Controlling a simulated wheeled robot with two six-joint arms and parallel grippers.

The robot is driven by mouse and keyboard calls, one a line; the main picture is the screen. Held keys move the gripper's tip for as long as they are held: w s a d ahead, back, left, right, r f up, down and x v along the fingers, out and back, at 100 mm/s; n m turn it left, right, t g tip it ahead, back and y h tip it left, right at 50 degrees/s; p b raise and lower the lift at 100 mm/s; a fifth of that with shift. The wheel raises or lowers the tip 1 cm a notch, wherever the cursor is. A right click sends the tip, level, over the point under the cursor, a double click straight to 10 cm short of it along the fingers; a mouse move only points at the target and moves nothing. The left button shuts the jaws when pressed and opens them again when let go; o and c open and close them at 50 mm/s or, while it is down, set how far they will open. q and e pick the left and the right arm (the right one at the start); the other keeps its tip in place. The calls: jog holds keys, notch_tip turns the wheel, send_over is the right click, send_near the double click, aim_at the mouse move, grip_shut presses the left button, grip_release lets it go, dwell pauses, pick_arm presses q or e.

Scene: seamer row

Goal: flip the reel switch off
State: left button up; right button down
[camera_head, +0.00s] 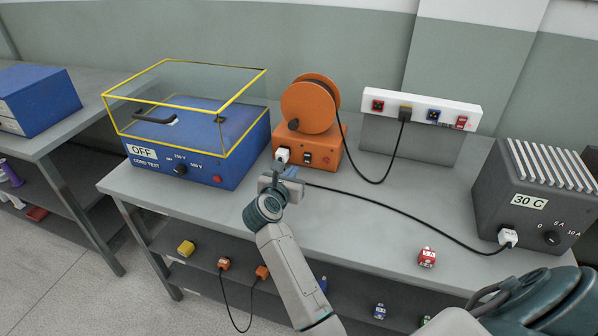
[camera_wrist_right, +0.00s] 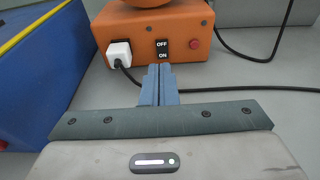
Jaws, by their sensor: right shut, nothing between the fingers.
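The orange cable reel (camera_head: 311,107) stands on the bench against the wall, on an orange base. Its black switch (camera_head: 307,158) is on the front of the base. In the right wrist view the switch (camera_wrist_right: 163,50) shows OFF above and ON below, right of a white plug (camera_wrist_right: 119,52). My right gripper (camera_head: 290,172) is in front of the base, and in the wrist view its blue fingers (camera_wrist_right: 159,70) are shut and empty. Their tips are just below the switch; I cannot tell whether they touch it. My left gripper is not in view.
A blue cord tester (camera_head: 205,150) with a yellow-edged clear cover stands left of the reel. A white socket strip (camera_head: 420,108) is behind to the right. A grey load box (camera_head: 530,200) is at the right, with a black cable across the bench. A red plug (camera_head: 427,257) lies near the front.

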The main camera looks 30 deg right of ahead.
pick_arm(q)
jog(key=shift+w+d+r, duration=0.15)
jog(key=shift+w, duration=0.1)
pick_arm(e)
jog(key=shift+s+a+r, duration=0.65)
jog(key=shift+s+a, duration=0.1)
jog(key=shift+s, duration=0.1)
